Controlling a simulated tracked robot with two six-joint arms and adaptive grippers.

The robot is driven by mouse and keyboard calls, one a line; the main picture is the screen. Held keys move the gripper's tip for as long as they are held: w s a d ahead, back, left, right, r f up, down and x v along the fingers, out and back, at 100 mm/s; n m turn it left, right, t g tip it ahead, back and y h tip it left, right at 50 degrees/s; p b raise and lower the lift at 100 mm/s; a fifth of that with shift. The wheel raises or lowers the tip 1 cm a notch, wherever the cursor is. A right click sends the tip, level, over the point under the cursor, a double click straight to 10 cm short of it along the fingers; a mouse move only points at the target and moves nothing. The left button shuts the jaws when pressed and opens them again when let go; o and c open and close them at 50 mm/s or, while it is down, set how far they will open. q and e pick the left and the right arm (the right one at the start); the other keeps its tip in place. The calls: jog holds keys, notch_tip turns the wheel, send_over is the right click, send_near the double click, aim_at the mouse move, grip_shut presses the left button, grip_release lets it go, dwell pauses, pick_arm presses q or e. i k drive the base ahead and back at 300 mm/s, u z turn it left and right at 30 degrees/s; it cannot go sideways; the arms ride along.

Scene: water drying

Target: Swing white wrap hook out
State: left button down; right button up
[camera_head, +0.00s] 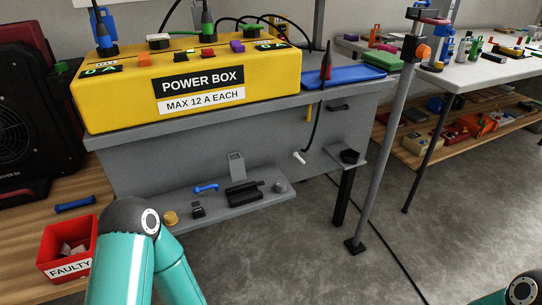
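A small white piece (299,157), which looks like the white wrap hook, shows at the grey bench front (240,140), right of centre. A black cable (317,125) hangs over the bench edge and comes down close to it. I cannot tell whether they touch, or which way the hook is turned. My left arm's teal links and dark joint show at the lower left, well left of and below the white piece. Neither gripper is in the picture.
A yellow power box (120,105) stands on the bench. Below is a grey shelf (225,207) with small parts. A red FAULTY bin (52,262) is at lower left. A grey post (383,145) stands right of the white piece. Open floor (300,255) lies in front.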

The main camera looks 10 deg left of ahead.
aim_at(295, 154)
jog(key=z, duration=1.25)
jog(key=i, duration=0.1)
jog(key=u, duration=2.3)
jog(key=k, duration=0.85)
jog(key=z, duration=2.7)
jog(key=k, duration=0.1)
jog(key=u, duration=1.2)
jog(key=i, duration=1)
jog(key=u, duration=0.05)
